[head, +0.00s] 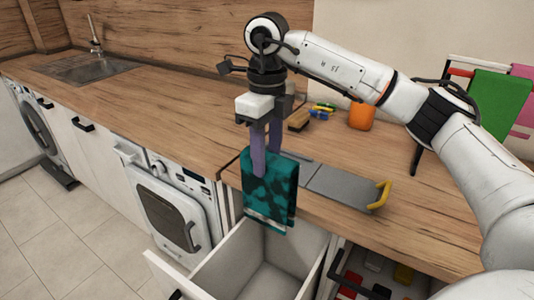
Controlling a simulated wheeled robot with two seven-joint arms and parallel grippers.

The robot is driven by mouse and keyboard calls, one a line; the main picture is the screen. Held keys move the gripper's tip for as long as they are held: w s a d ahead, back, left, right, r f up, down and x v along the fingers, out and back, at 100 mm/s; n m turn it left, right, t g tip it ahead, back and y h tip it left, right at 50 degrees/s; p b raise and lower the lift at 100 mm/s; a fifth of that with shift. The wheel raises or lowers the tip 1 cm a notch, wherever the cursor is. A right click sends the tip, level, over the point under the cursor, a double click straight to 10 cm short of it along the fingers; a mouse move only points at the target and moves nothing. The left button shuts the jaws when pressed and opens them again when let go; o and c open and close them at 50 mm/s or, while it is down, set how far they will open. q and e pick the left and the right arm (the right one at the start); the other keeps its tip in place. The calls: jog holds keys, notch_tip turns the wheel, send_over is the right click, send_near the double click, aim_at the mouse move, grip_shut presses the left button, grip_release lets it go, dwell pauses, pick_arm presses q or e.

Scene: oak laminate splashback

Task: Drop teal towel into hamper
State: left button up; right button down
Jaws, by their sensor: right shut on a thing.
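The teal towel (271,192), with dark patches and a pale band at its lower end, hangs upright from my right gripper (266,160). The gripper is shut on its top edge, fingers pointing down. A pull-out white bin (265,277), which looks like the hamper, stands open below the counter. Its visible inside is empty. The towel's lower end shows over the bin's back part; its exact height above the rim is hard to tell. My left gripper is not in view.
The wooden counter (170,100) holds a grey board (345,186) with a yellow handle, an orange cup (361,117) and a brush (299,121). A green towel (501,105) hangs on a rack at right. An open compartment (375,275) with small items is beside the bin.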

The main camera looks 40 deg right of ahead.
aim_at(267, 176)
notch_tip(267, 176, down, 6)
jog(key=b, duration=0.4)
jog(key=shift+r, duration=0.15)
jog(key=c, duration=1)
grip_release()
jog(key=shift+c, duration=0.2)
notch_tip(267, 176, up, 10)
jog(key=shift+r+p, duration=0.2)
jog(key=shift+p, duration=0.25)
